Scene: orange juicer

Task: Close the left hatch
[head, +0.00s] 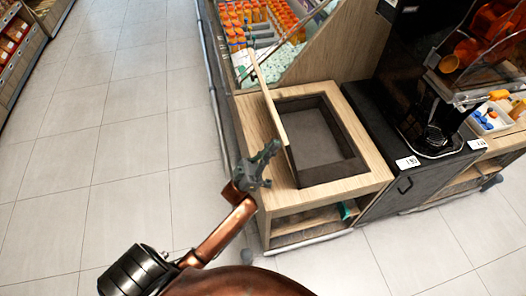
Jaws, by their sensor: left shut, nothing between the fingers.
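The left hatch (270,101) is a thin wooden lid standing up, nearly vertical, along the left edge of a dark rectangular opening (318,140) in the wooden counter (342,188). My left gripper (270,160) is shut and empty. It is by the near end of the lid, on its outer left side, over the counter's front-left part. I cannot tell whether it touches the lid. My right gripper is not in view.
A black juicer (428,100) stands on a dark cabinet (390,187) to the right, with oranges above. A chilled display of juice bottles (250,20) is behind the counter. The tiled floor (120,130) at left is clear.

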